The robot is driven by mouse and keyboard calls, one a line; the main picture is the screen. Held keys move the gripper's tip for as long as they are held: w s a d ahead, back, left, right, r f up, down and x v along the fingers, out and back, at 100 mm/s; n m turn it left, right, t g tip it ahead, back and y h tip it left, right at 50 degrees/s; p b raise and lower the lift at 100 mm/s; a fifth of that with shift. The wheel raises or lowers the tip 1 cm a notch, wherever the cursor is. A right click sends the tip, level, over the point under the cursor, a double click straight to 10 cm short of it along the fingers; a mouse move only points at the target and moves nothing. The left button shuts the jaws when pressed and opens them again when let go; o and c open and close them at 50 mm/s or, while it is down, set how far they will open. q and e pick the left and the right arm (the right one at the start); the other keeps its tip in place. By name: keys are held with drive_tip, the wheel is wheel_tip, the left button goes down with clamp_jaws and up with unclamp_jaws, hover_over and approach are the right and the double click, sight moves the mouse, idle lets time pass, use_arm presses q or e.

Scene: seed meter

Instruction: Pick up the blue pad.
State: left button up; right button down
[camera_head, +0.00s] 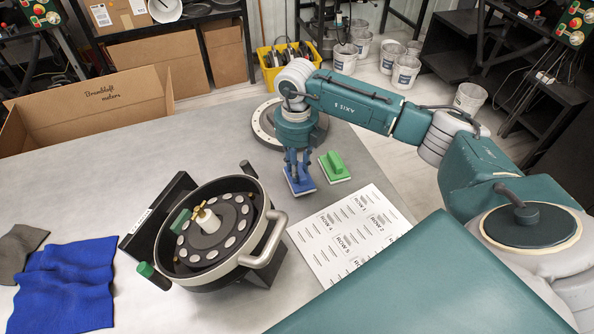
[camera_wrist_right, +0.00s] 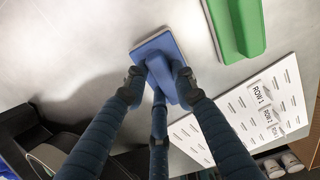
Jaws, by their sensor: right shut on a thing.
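The blue pad (camera_head: 299,185) is a blue block with a raised grip and a pale underside. In the head view it is at the middle of the table, just left of the green pad (camera_head: 334,167). My right gripper (camera_head: 298,172) points down over it, with its fingers shut on the raised grip. In the right wrist view the fingers close around the grip of the blue pad (camera_wrist_right: 155,48). I cannot tell whether the pad touches the table. My left gripper is not in view.
The seed meter (camera_head: 248,232) stands left of the pads, with a handle toward them. A printed row sheet (camera_head: 330,255) lies in front of the pads. A round grey plate (camera_head: 264,125) lies behind. Blue cloth (camera_head: 70,290) and a cardboard box (camera_head: 90,101) are at left.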

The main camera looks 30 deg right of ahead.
wheel_tip(320, 180, up, 19)
drive_tip(key=b, duration=0.2)
drive_tip(key=shift+b, duration=0.35)
drive_tip(key=c, duration=2.3)
unclamp_jaws()
drive_tip(key=shift+c, duration=0.7)
drive_tip(key=shift+s, duration=0.15)
